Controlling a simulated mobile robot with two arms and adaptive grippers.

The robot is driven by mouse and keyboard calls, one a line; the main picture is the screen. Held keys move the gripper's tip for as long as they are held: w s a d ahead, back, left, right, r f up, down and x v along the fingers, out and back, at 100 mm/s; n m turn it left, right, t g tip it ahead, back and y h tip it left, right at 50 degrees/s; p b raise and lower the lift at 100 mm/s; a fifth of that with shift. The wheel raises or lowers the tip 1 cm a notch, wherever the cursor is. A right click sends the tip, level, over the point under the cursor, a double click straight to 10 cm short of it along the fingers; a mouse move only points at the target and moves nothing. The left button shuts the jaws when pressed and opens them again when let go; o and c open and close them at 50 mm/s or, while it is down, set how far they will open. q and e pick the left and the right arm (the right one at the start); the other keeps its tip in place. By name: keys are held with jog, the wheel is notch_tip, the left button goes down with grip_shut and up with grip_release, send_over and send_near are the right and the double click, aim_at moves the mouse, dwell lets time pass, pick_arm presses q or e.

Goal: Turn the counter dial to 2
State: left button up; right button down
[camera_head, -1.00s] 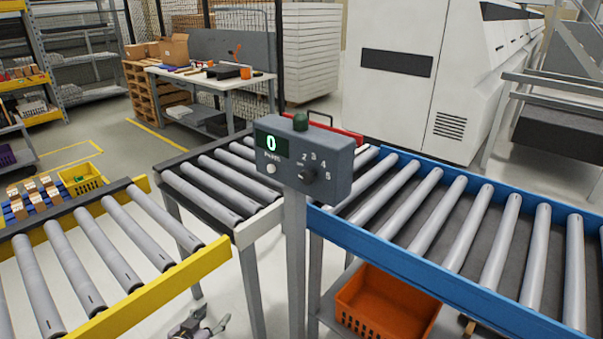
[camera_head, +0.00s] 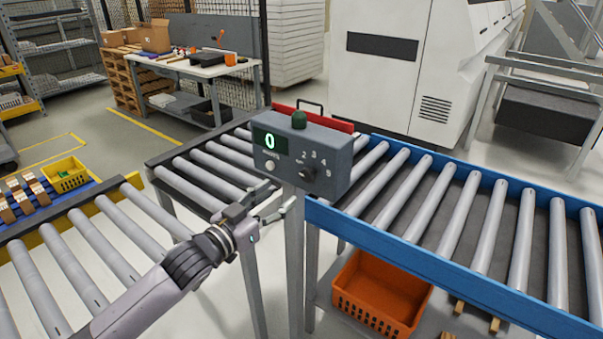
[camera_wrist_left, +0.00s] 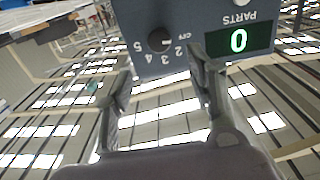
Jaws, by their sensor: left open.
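The counter box (camera_head: 338,160) stands on a grey post in the middle of the head view. Its green display (camera_head: 270,141) reads 0. The black dial (camera_head: 306,174) is on the right of its front face, with numbers around it; I cannot tell exactly where it points. In the left wrist view the box is upside down, with the dial (camera_wrist_left: 160,40) beyond the fingers and the display (camera_wrist_left: 238,41) to its right. My left gripper (camera_head: 279,197) is open and empty, just below and in front of the box, apart from the dial. My right gripper is not in view.
A white button (camera_head: 270,165) sits under the display and a green dome (camera_head: 299,119) on top of the box. Roller conveyors flank the post, with a blue rail (camera_head: 430,255) at right. An orange crate (camera_head: 380,295) is below. A yellow basket (camera_head: 65,174) is at left.

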aim_at(306, 176)
pick_arm(q)
jog(key=p+x, duration=0.2)
jog(key=x, duration=0.6)
jog(key=shift+w+d, duration=0.25)
jog(key=shift+w, duration=0.05)
jog(key=shift+w+d, duration=0.25)
jog(key=shift+w, duration=0.15)
jog(key=shift+c, duration=0.2)
jog(key=c, duration=1.1)
